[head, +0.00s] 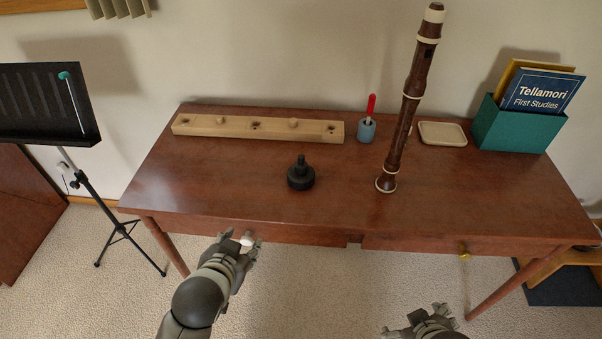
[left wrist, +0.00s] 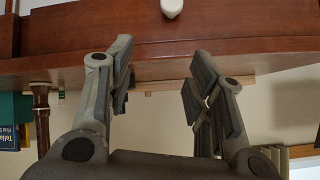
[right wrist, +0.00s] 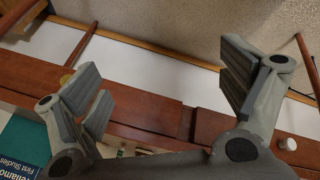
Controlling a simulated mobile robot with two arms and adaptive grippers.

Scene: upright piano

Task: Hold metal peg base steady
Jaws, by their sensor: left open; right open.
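The metal peg base (head: 300,178) is a dark, round, stepped base with a short upright peg. It stands upright on the red-brown table (head: 240,200), near the middle. My left gripper (head: 243,246) is open and empty in front of the table's front edge, below and left of the peg base and apart from it. The left wrist view also shows its fingers (left wrist: 160,75) spread before the table's edge. My right gripper (head: 428,318) is low at the bottom of the head view, partly cut off. The right wrist view shows its fingers (right wrist: 165,80) wide open with nothing between them.
A tall brown recorder (head: 408,100) stands upright right of the peg base. Behind are a wooden block with holes (head: 220,127), a blue-grey cup (head: 367,132), a beige dish (head: 442,134) and a teal book box (head: 515,128). A white drawer knob (head: 247,238) is beside my left fingers.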

